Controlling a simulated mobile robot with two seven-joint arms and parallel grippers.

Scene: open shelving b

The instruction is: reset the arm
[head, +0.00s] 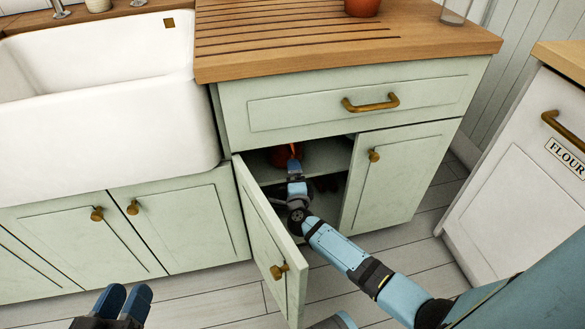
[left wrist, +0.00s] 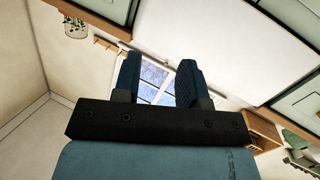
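My left gripper (head: 124,302) is at the bottom left of the head view, low in front of the cabinets. In the left wrist view its two blue fingers (left wrist: 160,82) stand apart with nothing between them. My right arm comes in from the right, and my right gripper (head: 294,160) reaches into the open cabinet under the counter. A dark red rounded thing (head: 282,157) is by its fingertips. It is too dark and small to tell whether the fingers are open or hold it.
The open green cabinet door (head: 262,240) stands out left of my right forearm. The neighbouring door (head: 400,175) is shut. A wooden counter (head: 440,40) with a drawer (head: 350,105) is above, a white sink (head: 110,100) left, and a white flour unit (head: 530,190) right. Plank floor (head: 220,300) is mostly clear.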

